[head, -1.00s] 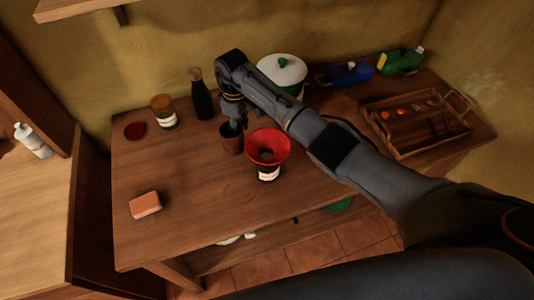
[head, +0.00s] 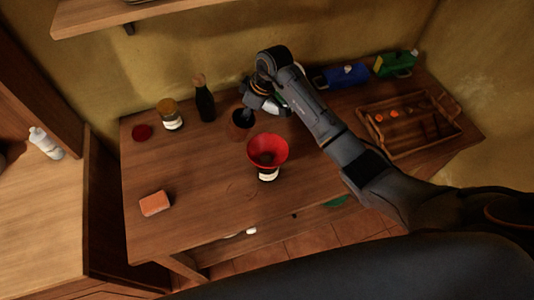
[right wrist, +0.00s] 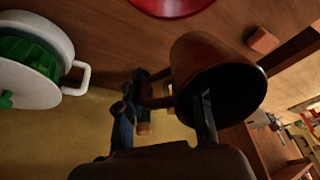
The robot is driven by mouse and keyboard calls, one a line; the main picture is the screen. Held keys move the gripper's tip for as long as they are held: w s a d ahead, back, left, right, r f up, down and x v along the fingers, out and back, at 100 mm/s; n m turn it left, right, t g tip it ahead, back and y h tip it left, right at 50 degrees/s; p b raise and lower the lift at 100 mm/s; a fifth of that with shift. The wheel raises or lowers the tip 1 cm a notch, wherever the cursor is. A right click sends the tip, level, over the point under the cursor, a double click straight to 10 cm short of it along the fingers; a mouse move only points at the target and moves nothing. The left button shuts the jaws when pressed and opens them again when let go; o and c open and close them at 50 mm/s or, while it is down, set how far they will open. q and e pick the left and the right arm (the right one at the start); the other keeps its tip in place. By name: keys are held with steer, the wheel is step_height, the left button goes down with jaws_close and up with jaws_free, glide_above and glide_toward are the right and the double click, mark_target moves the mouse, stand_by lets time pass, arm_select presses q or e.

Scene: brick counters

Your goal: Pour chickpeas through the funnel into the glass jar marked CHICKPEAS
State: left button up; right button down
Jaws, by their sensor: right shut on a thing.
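My right gripper (head: 246,113) is shut on the wall of a brown cup (head: 240,127), behind and left of the funnel. In the right wrist view one finger of the gripper (right wrist: 165,115) reaches inside the cup (right wrist: 195,65) and the other is outside, by its handle. The cup's inside is dark; I cannot see any chickpeas. A red funnel (head: 267,148) sits upright in the mouth of a glass jar (head: 268,175) with a white label, too small to read. The funnel's rim (right wrist: 175,6) shows at the top of the wrist view. My left gripper is out of view.
A dark bottle (head: 204,103), a lidded jar (head: 171,118) and a red lid (head: 142,132) stand behind left. An orange sponge (head: 155,203) lies at front left. A white-and-green pot (right wrist: 30,65) stands near my gripper. A wooden tray (head: 393,154) is at right.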

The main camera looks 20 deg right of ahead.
steer(key=t+y, duration=0.1)
steer(key=s+d+t+y, duration=0.1)
steer(key=y, duration=0.1)
steer(key=t+y, duration=0.2)
steer(key=shift+s+d, duration=0.35)
steer(key=shift+d, duration=0.05)
steer(key=t+y+b, duration=0.2)
steer(key=b, duration=0.1)
steer(key=y+b, duration=0.1)
steer(key=shift+s+d+f+t+b, duration=0.25)
steer(key=shift+s+f+t+b, duration=0.05)
steer(key=shift+f+t+b, duration=0.1)
stand_by(0.4)
